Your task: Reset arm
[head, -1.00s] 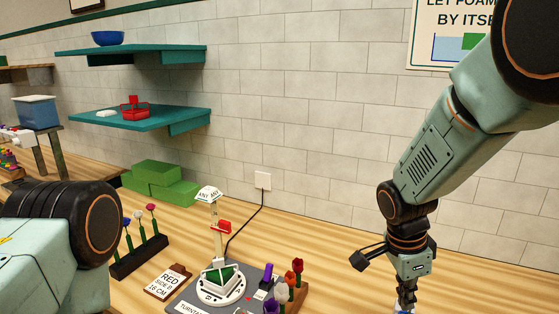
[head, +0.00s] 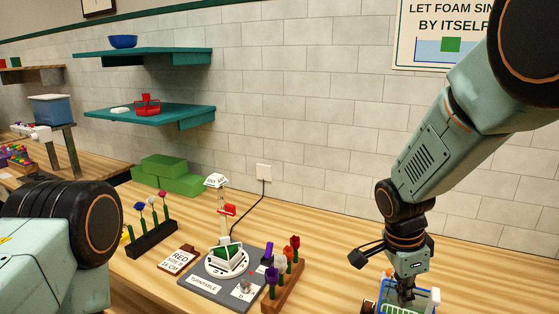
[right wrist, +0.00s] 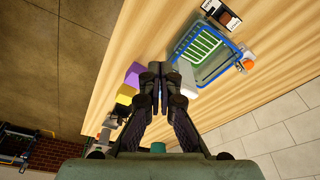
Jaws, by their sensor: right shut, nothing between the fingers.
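My right gripper (head: 405,287) hangs fingers down over the right front of the table in the head view. In the right wrist view its dark fingers (right wrist: 160,85) are together with nothing between them. A blue-rimmed basket with green slats (head: 428,296) is behind and below the gripper at the bottom edge of the head view. It also shows in the right wrist view (right wrist: 232,50), beyond and to the right of the fingertips. I cannot tell the height between fingers and basket. Of my left arm only upper links show; its gripper is out of view.
A grey turntable base (head: 207,286) stands mid-table, with a flower rack (head: 285,287) on its right and another dark rack (head: 152,240) on its left. Green blocks (head: 168,178) sit by the wall. Bare wood (head: 330,255) lies left of my right gripper.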

